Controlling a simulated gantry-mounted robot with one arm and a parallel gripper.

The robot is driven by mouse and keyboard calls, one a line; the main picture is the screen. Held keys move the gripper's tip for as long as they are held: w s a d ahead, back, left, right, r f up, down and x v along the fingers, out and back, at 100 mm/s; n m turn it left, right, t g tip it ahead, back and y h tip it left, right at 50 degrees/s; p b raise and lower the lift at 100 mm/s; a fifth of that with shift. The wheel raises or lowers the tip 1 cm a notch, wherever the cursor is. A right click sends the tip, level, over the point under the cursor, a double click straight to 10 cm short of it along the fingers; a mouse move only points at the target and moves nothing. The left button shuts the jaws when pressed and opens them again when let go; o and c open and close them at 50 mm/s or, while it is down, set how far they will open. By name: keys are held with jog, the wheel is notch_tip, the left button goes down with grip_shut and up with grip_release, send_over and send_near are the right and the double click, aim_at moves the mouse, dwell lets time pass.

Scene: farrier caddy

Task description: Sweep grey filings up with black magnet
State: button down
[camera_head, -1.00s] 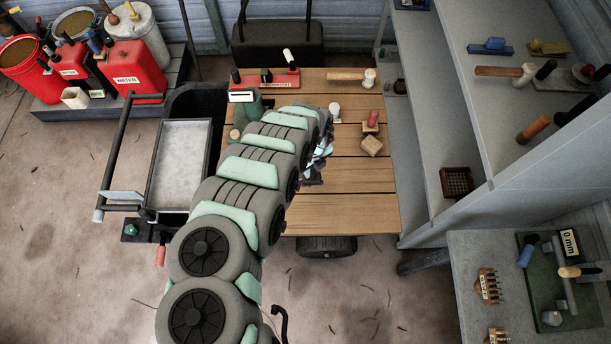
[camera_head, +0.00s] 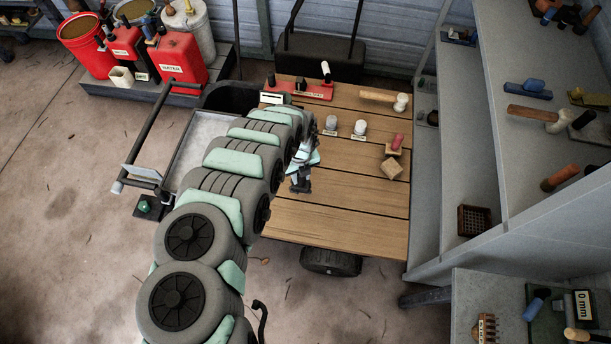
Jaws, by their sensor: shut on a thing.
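My gripper (camera_head: 302,178) is over the left part of the wooden table top (camera_head: 340,230), pointing down. It is shut on a small dark thing. The thing is mostly hidden and too small to name for certain as the black magnet. I cannot make out any grey filings. A grey-floored tray (camera_head: 197,143) sits at the table's left side, partly covered by my arm. Its visible floor looks pale and mottled, and I cannot tell whether filings lie there.
A red-topped stamp (camera_head: 396,144), a wooden block (camera_head: 391,168), a mallet (camera_head: 385,98) and a red rack (camera_head: 300,89) are also there. Grey shelves (camera_head: 470,130) border the right. The table's front is clear.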

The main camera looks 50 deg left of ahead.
jog(key=shift+f+b, duration=1.45)
jog(key=shift+f, duration=0.9)
jog(key=shift+w, duration=0.1)
jog(key=shift+f+b, duration=0.55)
jog(key=shift+f, duration=0.1)
jog(key=shift+d, duration=0.1)
jog(key=shift+w+d+r, duration=0.1)
jog(key=shift+w+d, duration=0.55)
jog(key=shift+d, duration=0.2)
jog(key=shift+w+d+r, duration=0.1)
jog(key=shift+w+d, duration=0.55)
jog(key=shift+d, duration=0.15)
jog(key=shift+f, duration=0.1)
